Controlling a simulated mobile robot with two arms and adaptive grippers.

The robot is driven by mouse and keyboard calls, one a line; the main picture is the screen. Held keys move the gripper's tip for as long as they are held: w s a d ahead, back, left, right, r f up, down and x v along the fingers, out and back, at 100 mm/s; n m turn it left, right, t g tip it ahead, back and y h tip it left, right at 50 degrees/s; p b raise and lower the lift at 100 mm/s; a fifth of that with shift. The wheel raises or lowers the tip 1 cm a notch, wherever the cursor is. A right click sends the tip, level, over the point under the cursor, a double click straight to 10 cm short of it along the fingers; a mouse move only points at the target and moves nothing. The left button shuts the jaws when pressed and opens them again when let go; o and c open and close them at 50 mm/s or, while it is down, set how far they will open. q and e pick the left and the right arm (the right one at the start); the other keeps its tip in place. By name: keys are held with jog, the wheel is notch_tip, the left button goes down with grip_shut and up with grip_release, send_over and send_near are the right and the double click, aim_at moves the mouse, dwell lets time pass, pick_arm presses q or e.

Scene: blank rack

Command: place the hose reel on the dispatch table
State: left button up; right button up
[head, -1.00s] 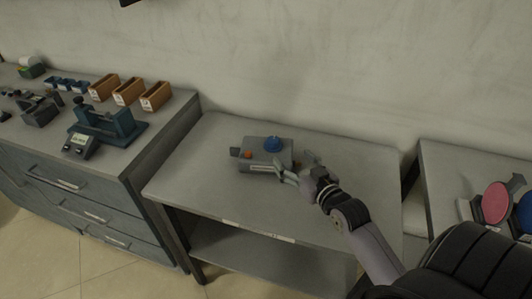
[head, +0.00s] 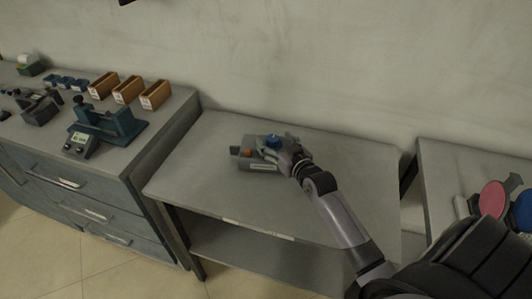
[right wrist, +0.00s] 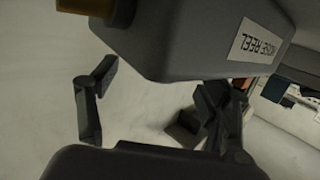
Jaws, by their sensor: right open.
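The hose reel (head: 262,163) is a grey box with a blue knob on top and an orange part at its left end. It sits on the middle grey table (head: 205,190). My right gripper (head: 279,153) is open at its right side and covers part of it in the head view. The two open fingers of the gripper (right wrist: 160,92) show below the reel's body; contact cannot be told. My left gripper is out of view.
A white label strip (head: 258,230), too small to read, is on the middle table's front edge. A drawer cabinet (head: 165,135) at left bears a teal device (head: 108,122) and orange bins (head: 128,91). Another table (head: 440,177) at right holds round paddles (head: 492,198). Much of the middle table is clear.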

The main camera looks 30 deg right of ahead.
jog(key=shift+c, duration=0.4)
grip_shut()
dwell(0.4)
jog(key=shift+r, duration=0.15)
dwell(0.3)
